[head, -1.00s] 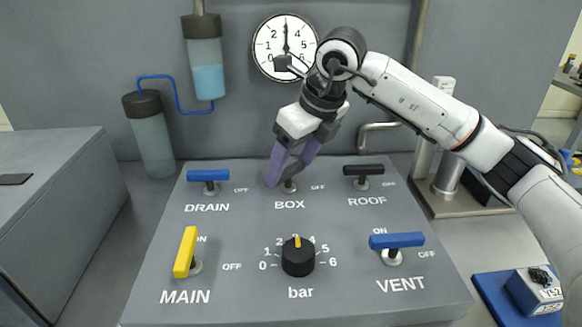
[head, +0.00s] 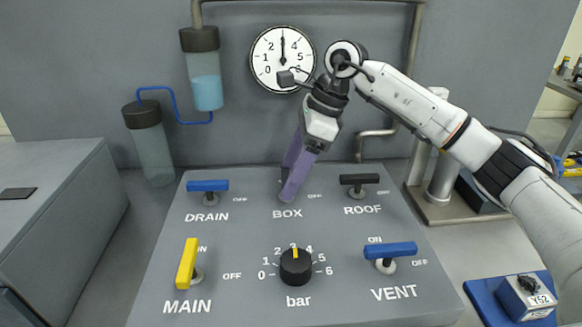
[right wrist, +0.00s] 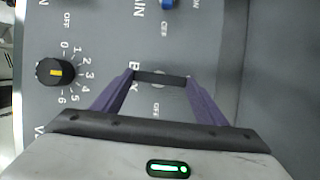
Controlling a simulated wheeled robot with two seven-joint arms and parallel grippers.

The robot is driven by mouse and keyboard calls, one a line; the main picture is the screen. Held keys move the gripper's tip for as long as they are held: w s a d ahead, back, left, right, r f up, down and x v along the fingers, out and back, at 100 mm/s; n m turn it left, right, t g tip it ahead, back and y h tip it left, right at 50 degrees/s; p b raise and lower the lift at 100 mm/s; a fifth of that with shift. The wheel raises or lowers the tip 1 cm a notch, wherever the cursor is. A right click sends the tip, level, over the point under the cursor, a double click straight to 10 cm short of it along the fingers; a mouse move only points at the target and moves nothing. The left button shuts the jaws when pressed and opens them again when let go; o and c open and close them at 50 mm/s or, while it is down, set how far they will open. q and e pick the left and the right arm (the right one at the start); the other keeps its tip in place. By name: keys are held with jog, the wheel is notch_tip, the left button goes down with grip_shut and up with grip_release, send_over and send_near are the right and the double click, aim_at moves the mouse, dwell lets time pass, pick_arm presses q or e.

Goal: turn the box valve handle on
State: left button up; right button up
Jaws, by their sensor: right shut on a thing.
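The BOX valve handle is a dark bar (right wrist: 160,77) between the two purple fingers of my right gripper (head: 286,184) in the right wrist view. The fingers close on its two ends. The bar lies along the panel's up-down direction, across the line of the BOX lettering, with the OFF label (right wrist: 156,109) off to its side. In the head view the fingers hide the handle and its ON label; the BOX label (head: 287,214) shows just below. My left gripper is not in view.
The panel (head: 240,235) also bears the blue DRAIN handle (head: 208,186), black ROOF handle (head: 360,179), yellow MAIN handle (head: 187,262), blue VENT handle (head: 391,250) and bar knob (head: 296,267). A round gauge (head: 283,45) hangs behind, its needle pointing straight up.

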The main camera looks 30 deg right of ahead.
jog(key=shift+n, duration=0.3)
dwell(0.4)
jog(key=o, duration=1.1)
jog(key=shift+c, duration=0.2)
jog(key=v, duration=1)
jog(key=shift+r, duration=0.2)
jog(key=shift+w+d, duration=0.1)
jog(key=shift+w, duration=0.05)
